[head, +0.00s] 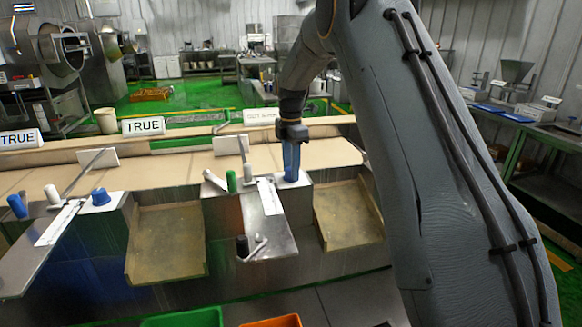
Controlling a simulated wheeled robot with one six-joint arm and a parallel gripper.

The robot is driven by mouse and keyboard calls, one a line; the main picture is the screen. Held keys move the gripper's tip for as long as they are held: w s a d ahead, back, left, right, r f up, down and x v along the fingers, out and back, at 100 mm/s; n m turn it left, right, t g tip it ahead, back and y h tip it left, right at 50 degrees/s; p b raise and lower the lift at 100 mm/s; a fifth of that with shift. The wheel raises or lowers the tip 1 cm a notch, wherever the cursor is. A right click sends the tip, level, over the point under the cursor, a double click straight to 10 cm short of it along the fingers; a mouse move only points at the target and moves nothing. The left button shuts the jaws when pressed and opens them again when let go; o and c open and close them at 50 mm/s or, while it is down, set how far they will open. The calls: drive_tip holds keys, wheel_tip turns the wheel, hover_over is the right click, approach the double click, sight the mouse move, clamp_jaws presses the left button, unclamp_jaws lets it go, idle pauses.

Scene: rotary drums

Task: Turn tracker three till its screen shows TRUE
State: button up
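Three small white screens stand along the back of the bench. The left screen (17,138) and the middle screen (143,126) read TRUE. The right screen (262,116) carries different, smaller text that I cannot read surely, and my arm covers part of its right side. My gripper (291,158) points down at the right station, at a blue part on a white base (292,181). The gripper and the blue part overlap, so I cannot tell where the fingers end or whether they grip it. A similar blue knob (100,196) stands at the station to the left.
A green cylinder (231,181) and a white handle (214,180) stand just left of my gripper. Metal chutes (165,245) slope to the front. A green bin (182,318) and an orange bin (272,321) sit at the bottom edge.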

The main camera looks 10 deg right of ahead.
drive_tip(key=shift+m, duration=0.4)
drive_tip(key=shift+c, duration=0.3)
drive_tip(key=m, duration=0.5)
drive_tip(key=shift+m+b, duration=0.3)
drive_tip(key=shift+b, duration=0.1)
drive_tip(key=m, duration=0.5)
drive_tip(key=shift+r, duration=0.1)
drive_tip(key=shift+m, duration=0.4)
drive_tip(key=o, duration=1.1)
drive_tip(key=shift+c, duration=0.2)
wheel_tip(320, 180, up, 8)
drive_tip(key=b, duration=0.2)
drive_tip(key=shift+b, duration=0.4)
